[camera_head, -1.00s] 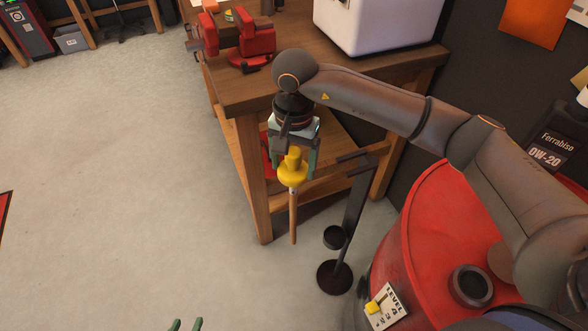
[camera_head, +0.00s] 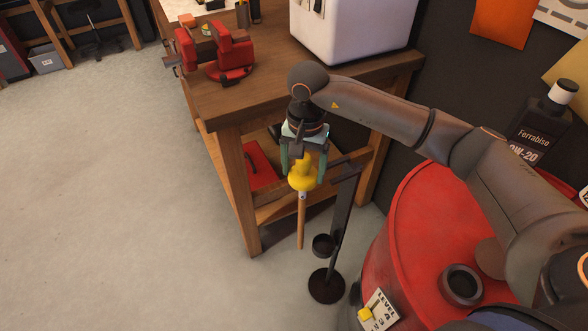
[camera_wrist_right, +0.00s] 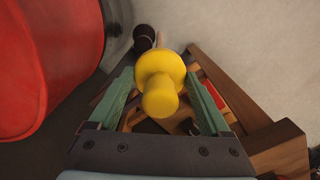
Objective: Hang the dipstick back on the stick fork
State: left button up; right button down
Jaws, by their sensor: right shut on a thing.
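The dipstick (camera_head: 301,183) has a yellow handle with a wide collar and a thin brown rod, and hangs roughly upright. My right gripper (camera_head: 304,172) is shut on its yellow handle; in the right wrist view the handle (camera_wrist_right: 159,88) sits between the green fingers. The stick fork (camera_head: 345,172) is at the top of a dark stand (camera_head: 339,215), just right of the handle in the head view. A small dark cup (camera_head: 323,245) is low on the stand. The rod appears beside the post; whether it touches the fork I cannot tell. My left gripper is out of view.
A red drum (camera_head: 405,235) with a level gauge (camera_head: 378,311) stands right of the stand. A wooden workbench (camera_head: 262,98) with a red vise (camera_head: 225,55) and a white box (camera_head: 350,30) is behind. Open floor lies left.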

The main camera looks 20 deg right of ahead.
jog(key=shift+w+d+f, duration=0.1)
jog(key=shift+d+f, duration=0.05)
jog(key=shift+d, duration=0.6)
jog(key=d, duration=0.7)
jog(key=shift+w+d+f+b, duration=0.3)
jog(key=shift+d+f+b, duration=0.1)
jog(key=shift+f+b, duration=0.05)
grip_release()
notch_tip(320, 180, up, 13)
jog(key=shift+f+b, duration=0.2)
jog(key=shift+b, duration=0.25)
